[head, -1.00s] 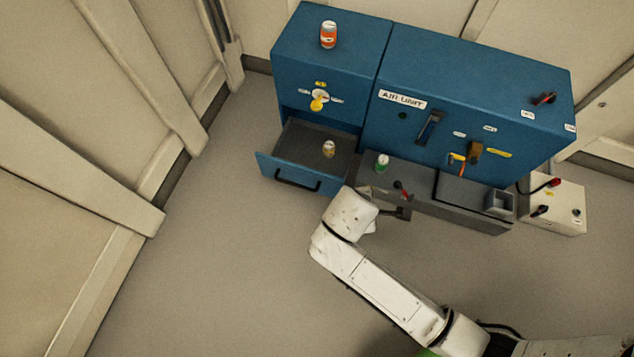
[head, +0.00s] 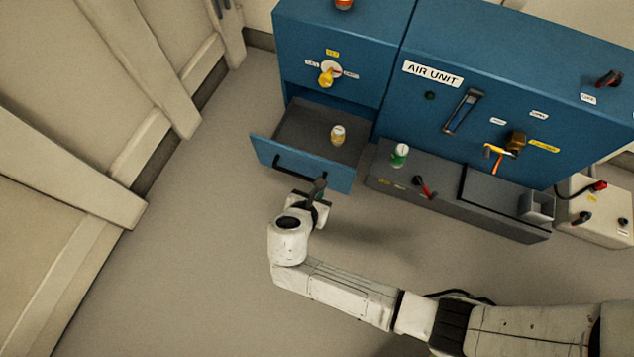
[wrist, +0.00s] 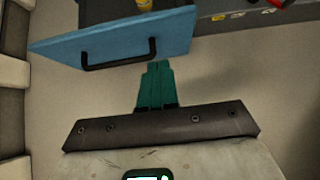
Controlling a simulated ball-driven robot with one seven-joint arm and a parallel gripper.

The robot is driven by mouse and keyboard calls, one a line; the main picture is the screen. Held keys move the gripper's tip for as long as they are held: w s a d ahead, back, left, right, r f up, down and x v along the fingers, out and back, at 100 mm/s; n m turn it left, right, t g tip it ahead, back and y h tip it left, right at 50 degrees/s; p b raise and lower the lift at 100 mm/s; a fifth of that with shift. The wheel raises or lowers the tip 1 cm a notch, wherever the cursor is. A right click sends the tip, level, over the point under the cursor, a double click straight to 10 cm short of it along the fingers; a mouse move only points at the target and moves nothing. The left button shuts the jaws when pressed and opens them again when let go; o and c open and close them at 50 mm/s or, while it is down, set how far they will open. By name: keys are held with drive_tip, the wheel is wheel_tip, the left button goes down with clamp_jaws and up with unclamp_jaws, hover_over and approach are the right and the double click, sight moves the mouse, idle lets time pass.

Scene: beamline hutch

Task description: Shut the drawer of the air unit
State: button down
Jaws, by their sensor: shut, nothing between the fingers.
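The air unit (head: 425,115) is a blue cabinet with a labelled front. Its drawer (head: 262,152) stands pulled out at the lower left, with a blue front and a dark bar handle (head: 300,168). A small can with a yellow label (head: 338,136) stands inside the drawer. My gripper (head: 318,186) is shut and empty, just in front of the drawer front near the right end of the handle. In the wrist view my gripper's teal fingers (wrist: 157,72) point at the drawer front (wrist: 175,38), just right of the handle (wrist: 117,57). I cannot tell whether they touch it.
A grey ledge (head: 440,205) juts out right of the drawer, carrying a green can (head: 400,154), a red-handled lever (head: 424,186) and a small grey bin (head: 537,207). A pale box (head: 597,215) stands at far right. Floor in front and left is clear.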

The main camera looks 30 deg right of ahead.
sight(333, 167)
drive_tip(key=w+d+f+b, duration=0.1)
drive_tip(key=d, duration=0.1)
drive_tip(key=w+d+f+b, duration=0.2)
drive_tip(key=d, duration=0.1)
drive_tip(key=w+d+f+b, duration=0.1)
drive_tip(key=w+d+b, duration=0.1)
drive_tip(key=shift+w+d+f, duration=0.15)
drive_tip(key=shift+f, duration=0.25)
drive_tip(key=shift+d+r, duration=0.1)
